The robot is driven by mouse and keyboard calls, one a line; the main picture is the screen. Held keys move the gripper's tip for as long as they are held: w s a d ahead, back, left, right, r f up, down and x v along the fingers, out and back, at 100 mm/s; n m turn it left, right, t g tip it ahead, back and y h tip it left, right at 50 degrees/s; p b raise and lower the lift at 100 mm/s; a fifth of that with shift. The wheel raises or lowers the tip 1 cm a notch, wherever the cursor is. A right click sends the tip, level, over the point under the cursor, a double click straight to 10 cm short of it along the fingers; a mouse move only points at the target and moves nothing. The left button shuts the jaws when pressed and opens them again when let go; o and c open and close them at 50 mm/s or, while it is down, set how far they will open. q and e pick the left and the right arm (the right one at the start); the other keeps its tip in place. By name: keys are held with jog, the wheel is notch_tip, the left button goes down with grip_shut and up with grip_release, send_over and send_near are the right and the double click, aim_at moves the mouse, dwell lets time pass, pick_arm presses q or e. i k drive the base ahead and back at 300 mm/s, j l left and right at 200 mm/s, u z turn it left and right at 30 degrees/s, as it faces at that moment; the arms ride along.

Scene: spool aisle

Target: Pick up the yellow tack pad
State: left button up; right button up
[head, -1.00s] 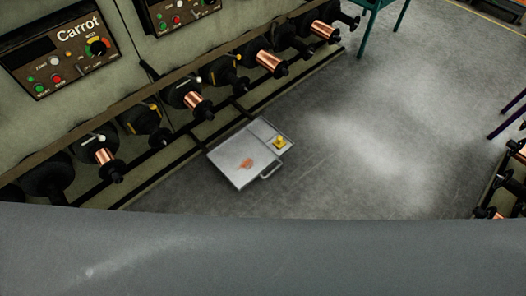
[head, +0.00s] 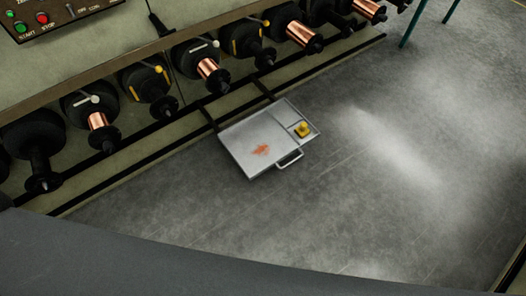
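The yellow tack pad (head: 303,129) is a small yellow block in the head view. It sits in a small compartment at the right end of a flat grey metal tray (head: 247,142). The tray lies low at the foot of the spool machine and has a handle (head: 290,160) on its near side. A reddish-orange patch (head: 261,149) shows in the tray's larger compartment. Neither of my grippers is in view.
A row of black spindles, several with copper spools (head: 300,36), runs along the machine above the tray. A control panel (head: 45,18) is at the top left. Teal legs (head: 412,22) stand at the top right. The grey floor (head: 390,190) right of the tray is clear.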

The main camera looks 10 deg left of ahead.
aim_at(301, 130)
jog(key=i+l+u, duration=0.15)
jog(key=i+u, duration=0.2)
jog(key=i+l+u, duration=0.4)
jog(key=i, duration=0.65)
